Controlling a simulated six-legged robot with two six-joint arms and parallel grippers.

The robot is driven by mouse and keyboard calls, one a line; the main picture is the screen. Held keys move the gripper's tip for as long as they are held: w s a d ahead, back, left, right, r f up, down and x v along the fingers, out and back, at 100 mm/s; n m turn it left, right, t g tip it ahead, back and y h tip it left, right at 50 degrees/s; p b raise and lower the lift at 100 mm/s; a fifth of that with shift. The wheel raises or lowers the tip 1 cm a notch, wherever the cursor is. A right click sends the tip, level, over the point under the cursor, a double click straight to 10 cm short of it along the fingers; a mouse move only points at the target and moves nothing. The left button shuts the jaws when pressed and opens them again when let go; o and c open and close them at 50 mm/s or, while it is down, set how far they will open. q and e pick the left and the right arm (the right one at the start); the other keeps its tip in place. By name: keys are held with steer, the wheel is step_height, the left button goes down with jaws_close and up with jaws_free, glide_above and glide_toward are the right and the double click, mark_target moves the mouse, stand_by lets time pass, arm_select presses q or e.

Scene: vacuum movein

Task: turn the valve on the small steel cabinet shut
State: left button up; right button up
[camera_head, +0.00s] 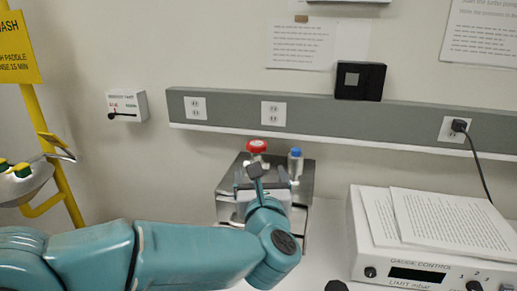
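The small steel cabinet (306,190) stands against the wall in the middle of the head view, partly hidden behind my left arm. A red round valve handle (257,146) stands up from its top at the back left. A blue-topped fitting (295,154) stands to the right of it. My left gripper (255,170) is in front of the cabinet, its dark tip showing just below the red handle. I cannot tell whether it touches the handle or whether its fingers are open. My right gripper is not in view.
A gauge control box (362,244) with papers (440,222) on top stands at the right. A yellow eyewash post (62,165) stands at the left. A grey outlet rail (225,108) runs along the wall above the cabinet. A small switch box (127,106) hangs left of the rail.

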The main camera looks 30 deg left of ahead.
mark_target(257, 151)
arm_select(q)
steer(key=p+x, duration=0.3)
steer(key=x, duration=0.9)
steer(key=shift+s+a+r, duration=0.1)
steer(key=shift+s+a, duration=0.05)
steer(key=shift+a, duration=0.05)
steer(key=shift+w+a+p, duration=0.1)
steer(key=shift+w+p, duration=0.2)
steer(key=shift+w, duration=0.2)
steer(key=shift+s, duration=0.15)
steer(key=shift+c, duration=1.2)
steer(key=c, duration=0.8)
